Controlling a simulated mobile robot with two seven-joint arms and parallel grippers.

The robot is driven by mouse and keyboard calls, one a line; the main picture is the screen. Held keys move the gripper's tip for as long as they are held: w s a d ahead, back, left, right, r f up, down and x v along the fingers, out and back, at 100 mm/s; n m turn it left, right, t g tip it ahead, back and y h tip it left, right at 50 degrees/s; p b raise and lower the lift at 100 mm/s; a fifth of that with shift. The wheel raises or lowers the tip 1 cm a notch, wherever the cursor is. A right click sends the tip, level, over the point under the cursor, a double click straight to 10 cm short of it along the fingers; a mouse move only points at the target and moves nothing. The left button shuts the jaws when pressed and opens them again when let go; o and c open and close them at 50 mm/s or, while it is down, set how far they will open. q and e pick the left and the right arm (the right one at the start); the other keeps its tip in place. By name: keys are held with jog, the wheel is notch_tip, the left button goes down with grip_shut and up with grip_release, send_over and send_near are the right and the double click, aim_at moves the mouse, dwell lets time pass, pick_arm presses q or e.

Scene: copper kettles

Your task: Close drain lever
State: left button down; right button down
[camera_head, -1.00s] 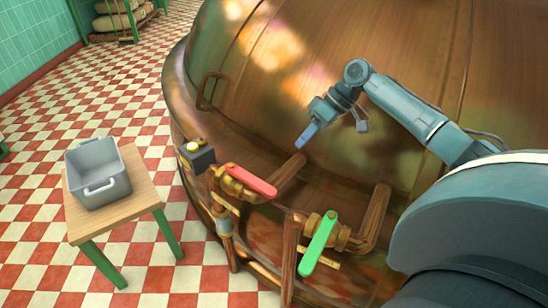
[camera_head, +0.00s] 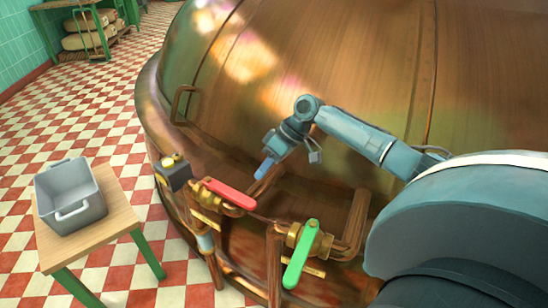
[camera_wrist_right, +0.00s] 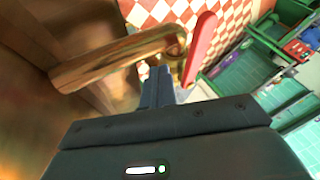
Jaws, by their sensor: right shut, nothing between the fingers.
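Two valve levers are on copper pipes at the front of the big copper kettle (camera_head: 330,80). The red lever (camera_head: 230,194) slants down to the right, and the green lever (camera_head: 300,254) slants down to the left. I cannot tell by any label which one is the drain lever. My right gripper (camera_head: 265,169) is shut and empty, above and to the right of the red lever, apart from it. In the right wrist view the shut fingers (camera_wrist_right: 157,84) point toward the copper pipe (camera_wrist_right: 110,62), with the red lever (camera_wrist_right: 200,48) just right of them. My left gripper is out of view.
A black box with a yellow button (camera_head: 172,172) is left of the red lever. A grey tub (camera_head: 70,197) stands on a small wooden table (camera_head: 112,221) at left. A curved handle (camera_head: 182,105) is on the kettle. Checkered floor lies open behind.

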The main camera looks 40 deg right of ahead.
aim_at(228, 193)
jog(key=shift+x, duration=1.05)
jog(key=shift+s+a+r, duration=0.1)
jog(key=shift+s+a, duration=0.1)
jog(key=shift+a, duration=0.4)
jog(key=shift+s+a+r, duration=0.1)
jog(key=shift+s+a, duration=0.15)
jog(key=shift+a, duration=0.35)
jog(key=shift+s+a, duration=0.2)
jog(key=shift+a, duration=0.45)
